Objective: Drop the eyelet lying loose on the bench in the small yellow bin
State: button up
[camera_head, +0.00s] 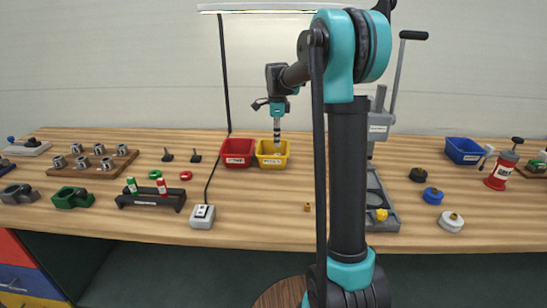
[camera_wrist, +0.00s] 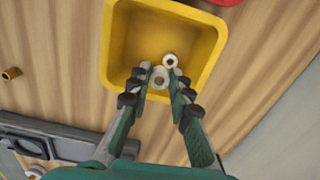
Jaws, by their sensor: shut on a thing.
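The small yellow bin (camera_head: 261,158) stands on the bench, to the right of a red bin. It fills the upper middle of the wrist view (camera_wrist: 116,50). My gripper (camera_head: 277,138) points down over the bin. In the wrist view my gripper (camera_wrist: 158,76) has its fingers on either side of a pale ring-like piece with a brass-coloured centre, seemingly the eyelet (camera_wrist: 159,78), and is shut on it. A second pale ring (camera_wrist: 170,60) with a dark hole shows just beyond, against the bin; how deep it lies is unclear.
A red bin (camera_head: 237,152) touches or nearly touches the yellow one. A small brass-coloured piece (camera_head: 307,207) lies on the bench front. A lever press (camera_head: 380,200) stands to the right, and a grey switch box (camera_head: 202,216) lies front left with its cable running back.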

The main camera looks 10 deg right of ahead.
jog(key=shift+f, duration=0.3)
jog(key=o, duration=0.9)
jog(key=shift+r, duration=0.1)
notch_tip(320, 180, up, 12)
jog(key=shift+s, duration=0.1)
